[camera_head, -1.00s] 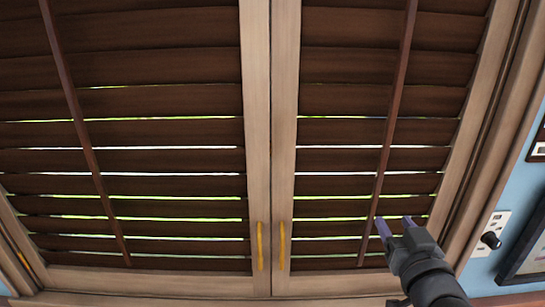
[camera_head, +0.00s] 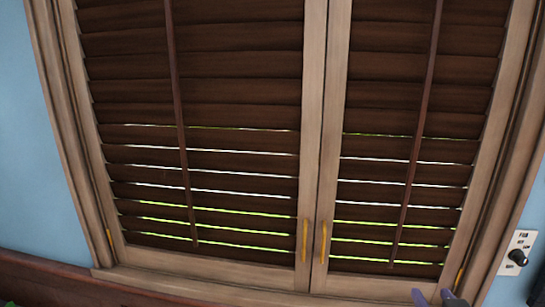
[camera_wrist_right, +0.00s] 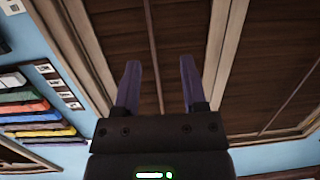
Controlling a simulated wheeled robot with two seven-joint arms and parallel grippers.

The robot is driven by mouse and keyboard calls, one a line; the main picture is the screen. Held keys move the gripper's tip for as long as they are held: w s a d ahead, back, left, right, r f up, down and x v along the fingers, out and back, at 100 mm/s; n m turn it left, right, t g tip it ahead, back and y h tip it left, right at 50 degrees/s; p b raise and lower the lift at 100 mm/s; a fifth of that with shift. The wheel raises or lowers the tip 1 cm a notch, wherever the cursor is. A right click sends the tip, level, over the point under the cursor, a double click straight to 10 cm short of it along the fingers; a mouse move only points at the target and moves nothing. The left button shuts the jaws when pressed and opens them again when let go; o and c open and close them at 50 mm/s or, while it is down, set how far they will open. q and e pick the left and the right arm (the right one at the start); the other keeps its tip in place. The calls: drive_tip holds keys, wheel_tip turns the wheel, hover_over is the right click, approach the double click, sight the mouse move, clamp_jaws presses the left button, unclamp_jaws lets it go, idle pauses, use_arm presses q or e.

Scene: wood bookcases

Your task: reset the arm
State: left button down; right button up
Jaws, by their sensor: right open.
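My right gripper (camera_head: 434,297) shows only as two purple fingertips at the bottom edge of the head view, in front of the lower right of a shuttered window. In the right wrist view the right gripper (camera_wrist_right: 158,85) is open, its two purple fingers apart with nothing between them. The brown louvred shutters (camera_head: 240,65) in pale wood frames stand beyond it. My left gripper is in neither view.
Two yellow handles (camera_head: 305,240) sit on the middle stiles of the shutters. A light plate with a black knob (camera_head: 517,258) is on the blue wall at right. Several coloured bars (camera_wrist_right: 30,108) hang on the wall in the wrist view.

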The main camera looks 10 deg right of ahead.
drive_tip(key=s+a+f+n+g+y+b, duration=0.1)
drive_tip(key=s+a+f+n+g+y, duration=0.1)
drive_tip(key=s+a+f+g, duration=0.55)
drive_tip(key=s+a+f+n+g+y, duration=0.25)
drive_tip(key=s+a+f+g, duration=0.25)
drive_tip(key=s+a+f, duration=0.5)
wheel_tip(320, 180, down, 35)
drive_tip(key=s+d+g+b, duration=0.1)
drive_tip(key=s+d+b, duration=0.15)
drive_tip(key=b, duration=1.15)
use_arm(q)
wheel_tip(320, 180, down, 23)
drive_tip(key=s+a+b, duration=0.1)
drive_tip(key=b, duration=0.6)
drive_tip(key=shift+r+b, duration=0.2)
drive_tip(key=shift+b, duration=0.1)
use_arm(e)
drive_tip(key=s+d+f, duration=0.1)
drive_tip(key=s+f, duration=0.4)
drive_tip(key=f, duration=0.3)
drive_tip(key=s+d+f+g, duration=0.1)
drive_tip(key=s+d+f, duration=0.1)
drive_tip(key=s+f, duration=0.4)
wheel_tip(320, 180, down, 2)
drive_tip(key=shift+s+f+n, duration=0.15)
drive_tip(key=shift+s+n, duration=0.15)
drive_tip(key=shift+n, duration=0.15)
